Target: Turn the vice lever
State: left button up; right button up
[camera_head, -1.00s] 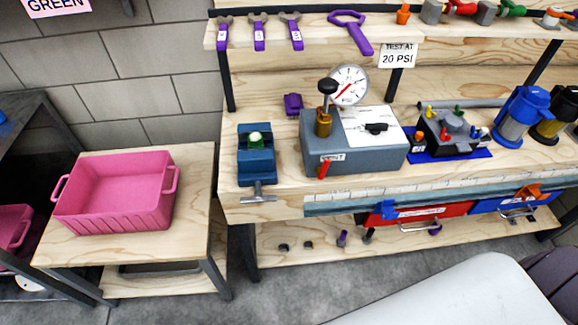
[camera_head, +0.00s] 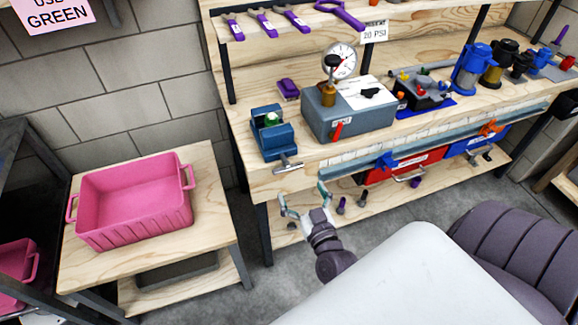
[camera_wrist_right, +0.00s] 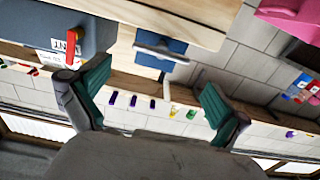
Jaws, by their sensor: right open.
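The blue vice (camera_head: 272,140) is at the left front corner of the workbench, with a small green thing (camera_head: 271,118) at its jaws. Its grey metal lever (camera_head: 288,167) sticks out past the bench's front edge, roughly crosswise. My right gripper (camera_head: 303,196) is open and empty, in front of and below the lever, apart from it. In the right wrist view, the lever (camera_wrist_right: 160,53) and the vice's blue body (camera_wrist_right: 172,46) appear beyond the two spread green-padded fingers (camera_wrist_right: 157,82). My left gripper is not in view.
A grey test box (camera_head: 350,112) with a gauge stands right of the vice. A pink bin (camera_head: 186,215) sits on a side table to the left. Red (camera_head: 405,165) and blue bins hang under the bench front. A lower shelf (camera_head: 385,205) holds small parts.

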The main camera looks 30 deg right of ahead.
aim_at(290, 170)
jog(key=x, duration=0.8)
jog(key=shift+w+a, duration=0.1)
jog(key=shift+w, duration=0.25)
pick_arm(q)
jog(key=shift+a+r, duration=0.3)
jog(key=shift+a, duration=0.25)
pick_arm(e)
jog(key=c, duration=0.8)
